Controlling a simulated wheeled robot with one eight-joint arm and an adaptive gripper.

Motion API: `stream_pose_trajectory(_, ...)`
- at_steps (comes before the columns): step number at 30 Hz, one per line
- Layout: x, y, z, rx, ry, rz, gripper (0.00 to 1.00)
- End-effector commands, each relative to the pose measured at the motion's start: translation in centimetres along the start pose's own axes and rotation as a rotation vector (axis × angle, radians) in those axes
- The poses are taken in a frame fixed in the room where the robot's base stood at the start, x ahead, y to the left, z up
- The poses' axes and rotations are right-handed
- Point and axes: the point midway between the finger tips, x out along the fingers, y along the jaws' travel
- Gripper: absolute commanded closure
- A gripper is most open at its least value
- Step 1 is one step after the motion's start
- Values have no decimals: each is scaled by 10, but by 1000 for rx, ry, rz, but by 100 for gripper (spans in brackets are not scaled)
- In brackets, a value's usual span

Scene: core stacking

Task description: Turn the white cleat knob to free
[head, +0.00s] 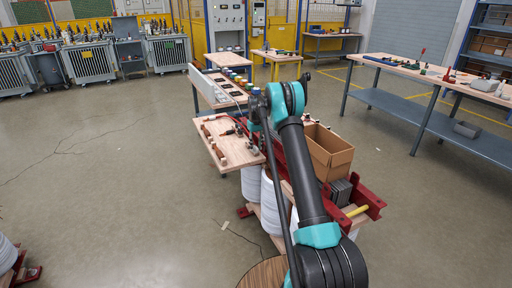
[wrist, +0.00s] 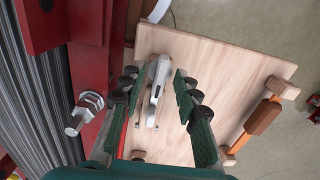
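A white-grey elongated knob (wrist: 157,80), which looks like the cleat knob, stands on a light wooden board (wrist: 205,65) in the wrist view. My gripper (wrist: 166,90) is open, its two green-padded fingers on either side of the knob. The knob is nearer the left finger, and a gap shows on its right side. I cannot tell whether the left finger touches it. In the head view the board (head: 228,152) is at the centre left; my arm covers its right side, and I cannot make out the knob there.
An orange-brown handle (wrist: 262,117) on wooden blocks lies right of the gripper. A red frame (wrist: 88,75) with a metal bolt (wrist: 84,112) is close on the left. In the head view a cardboard box (head: 328,155) stands right of my arm. Open floor lies left of the board.

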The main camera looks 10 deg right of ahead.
Motion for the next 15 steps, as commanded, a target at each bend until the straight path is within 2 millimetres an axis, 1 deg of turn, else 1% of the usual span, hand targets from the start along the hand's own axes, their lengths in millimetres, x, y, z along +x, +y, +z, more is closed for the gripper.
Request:
stream_pose_trajectory(7, 1, 0, 0, 0, 0, 0, 68)
stream_pose_trajectory(8, 1, 0, 0, 0, 0, 0, 71)
stream_pose_trajectory(15, 1, 0, 0, 0, 0, 0, 100)
